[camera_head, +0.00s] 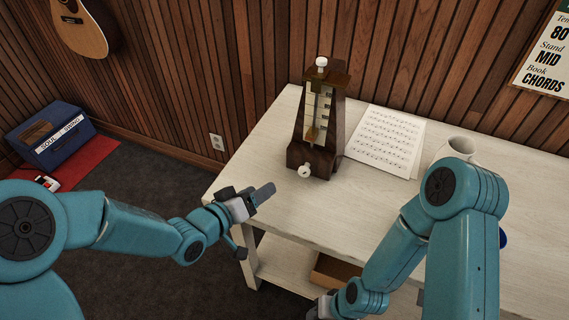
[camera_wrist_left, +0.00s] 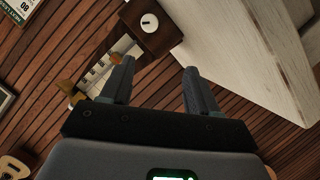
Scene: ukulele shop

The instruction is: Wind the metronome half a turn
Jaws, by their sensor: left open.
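The dark wooden metronome (camera_head: 337,125) stands upright on the pale table (camera_head: 270,150), with a scale on its front and a white knob at its top. A round pale winding key (camera_head: 305,171) sits low on its front. In the left wrist view the metronome (camera_wrist_left: 163,38) appears tilted, and the key (camera_wrist_left: 149,22) shows beyond the fingers. My left gripper (camera_head: 265,194) is open and empty, to the left of and nearer than the key, apart from it. Its two fingers (camera_wrist_left: 158,85) are spread in the wrist view. My right gripper (camera_head: 322,306) is at the bottom edge, partly cut off.
Sheet music (camera_head: 385,138) lies right of the metronome, and a white mug (camera_head: 460,147) stands further right, partly behind my right arm. An open box (camera_head: 333,270) is on the shelf below. A blue case (camera_head: 50,137) stands on the floor at left. The tabletop's front left is clear.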

